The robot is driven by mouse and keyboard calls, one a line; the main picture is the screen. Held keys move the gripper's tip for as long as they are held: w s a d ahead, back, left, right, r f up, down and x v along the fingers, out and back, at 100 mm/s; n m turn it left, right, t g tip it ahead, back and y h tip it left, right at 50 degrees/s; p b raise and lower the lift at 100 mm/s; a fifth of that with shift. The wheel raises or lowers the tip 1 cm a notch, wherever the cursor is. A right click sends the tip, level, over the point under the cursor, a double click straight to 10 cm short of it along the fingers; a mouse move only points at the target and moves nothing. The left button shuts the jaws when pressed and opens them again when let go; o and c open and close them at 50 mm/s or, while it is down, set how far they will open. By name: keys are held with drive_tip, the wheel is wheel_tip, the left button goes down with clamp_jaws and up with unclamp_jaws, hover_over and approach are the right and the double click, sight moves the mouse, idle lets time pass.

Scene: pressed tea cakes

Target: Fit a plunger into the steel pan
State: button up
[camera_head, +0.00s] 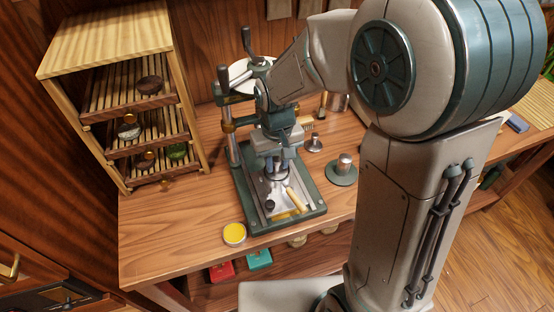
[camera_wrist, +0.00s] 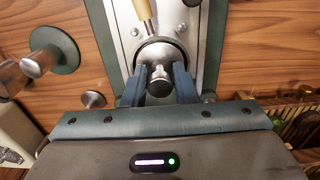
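My gripper (camera_head: 277,166) points down over the bed of the green press. In the wrist view its two blue-grey fingers (camera_wrist: 160,80) are shut on the steel knob of a plunger (camera_wrist: 159,87). The round rim of the steel pan (camera_wrist: 160,42) shows just beyond the fingertips, around or under the plunger's disc. The fingers hide whether the disc is seated inside the pan or still above it. In the head view the gripper mostly hides the pan and the held plunger.
A wide green disc with a steel post (camera_head: 341,178) and a small steel piece (camera_head: 314,146) stand right of the press. A wooden-handled tool (camera_head: 296,198) lies on the press bed (camera_head: 309,207). A yellow tin (camera_head: 234,233) stands front left. A wooden rack (camera_head: 108,43) is at left.

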drive_tip(key=o, duration=0.3)
drive_tip(key=shift+r, duration=0.2)
wheel_tip(320, 180, up, 4)
drive_tip(key=shift+b, duration=0.35)
drive_tip(key=s+d+r+b, duration=0.1)
drive_tip(key=s+d+r, duration=0.15)
drive_tip(key=d, duration=0.35)
drive_tip(key=s+d+r, duration=0.1)
drive_tip(key=d+r, duration=0.3)
drive_tip(key=d, duration=0.1)
drive_tip(key=s+f+m+t, duration=0.1)
drive_tip(key=s, duration=0.2)
drive_tip(key=s+f+m+t, duration=0.1)
drive_tip(key=s, duration=0.2)
drive_tip(key=s+f+m+t, duration=0.1)
drive_tip(key=s, duration=0.2)
drive_tip(key=shift+d, duration=0.4)
